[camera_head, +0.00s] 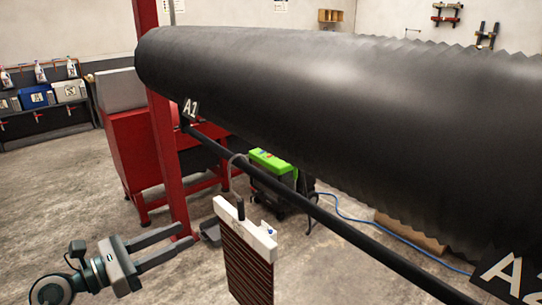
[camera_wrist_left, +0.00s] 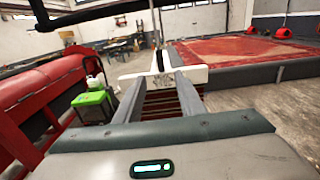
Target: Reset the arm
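My left gripper (camera_head: 186,236) is at the lower left of the head view, with its two fingers apart and nothing between them. A white hanger bar (camera_head: 245,229) with a dark upright grip hangs by a hook from a black rail (camera_head: 310,208). A brown striped piece (camera_head: 248,270) hangs below the bar. The gripper is to the left of the hanger, with a visible gap in the head view. In the left wrist view the open fingers (camera_wrist_left: 160,78) point toward the white bar (camera_wrist_left: 196,75), which appears beyond them. My right gripper is in neither view.
A red post (camera_head: 166,150) and red machine (camera_head: 128,145) stand behind. A green-topped box (camera_head: 270,163) is on the floor. A red rug (camera_wrist_left: 250,52) lies on a raised platform.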

